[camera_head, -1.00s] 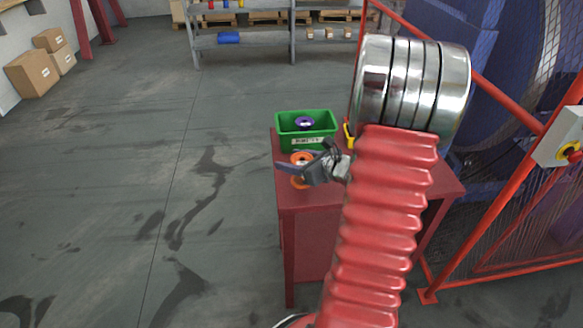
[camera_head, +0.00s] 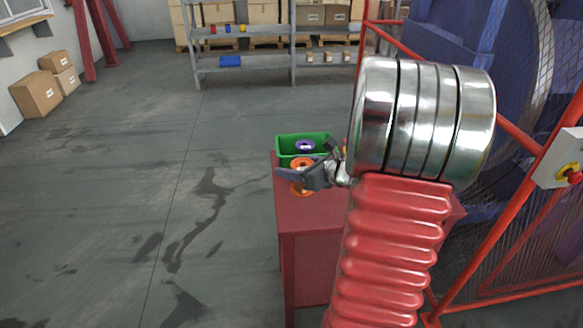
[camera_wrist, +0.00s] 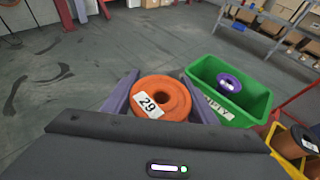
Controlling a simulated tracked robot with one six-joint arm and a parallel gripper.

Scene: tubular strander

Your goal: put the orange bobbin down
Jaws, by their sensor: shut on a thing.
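The orange bobbin (camera_wrist: 172,97) carries a white label reading 29. My gripper (camera_wrist: 158,98) is shut on it, with one finger on each side of it in the wrist view. In the head view my gripper (camera_head: 300,178) and the orange bobbin (camera_head: 302,164) are over the left edge of the red table (camera_head: 310,215), in front of the green bin. Whether the bobbin touches the table cannot be told.
A green bin (camera_wrist: 262,104) with a purple bobbin (camera_wrist: 229,82) inside stands right of the orange bobbin in the wrist view. A yellow bin (camera_wrist: 283,138) with a dark-topped bobbin (camera_wrist: 299,142) is further right. A red-framed mesh guard (camera_head: 500,215) stands right of the table.

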